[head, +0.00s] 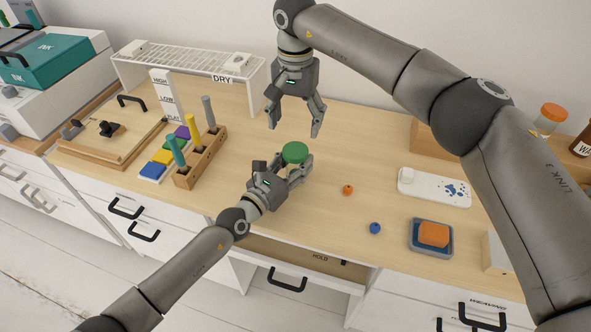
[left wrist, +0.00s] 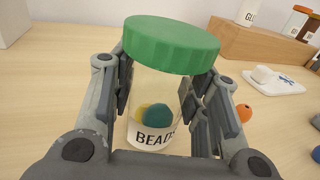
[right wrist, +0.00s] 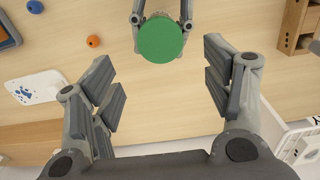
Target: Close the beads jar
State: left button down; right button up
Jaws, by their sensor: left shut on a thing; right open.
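The beads jar (left wrist: 155,110) is a clear jar labelled "BEADS" with a yellow and a teal bead inside. Its green lid (left wrist: 172,42) sits on top of the jar; I cannot tell if it is screwed tight. The lid also shows in the head view (head: 295,152) and the right wrist view (right wrist: 160,40). My left gripper (head: 294,172) is shut around the jar's body, below the lid. My right gripper (head: 295,130) is open and empty, pointing down above and behind the jar. In the right wrist view the lid lies beyond its open fingers (right wrist: 163,95).
An orange bead (head: 347,190) and a blue bead (head: 375,228) lie loose on the desk to the right. Further right are a white tray (head: 450,190) and an orange block (head: 433,234) on a blue dish. A wooden marker rack (head: 203,160) stands left. A drawer (head: 300,262) below is partly open.

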aim_at(295, 150)
jog(key=shift+f, duration=0.1)
jog(key=shift+f, duration=3.95)
jog(key=shift+c, duration=0.4)
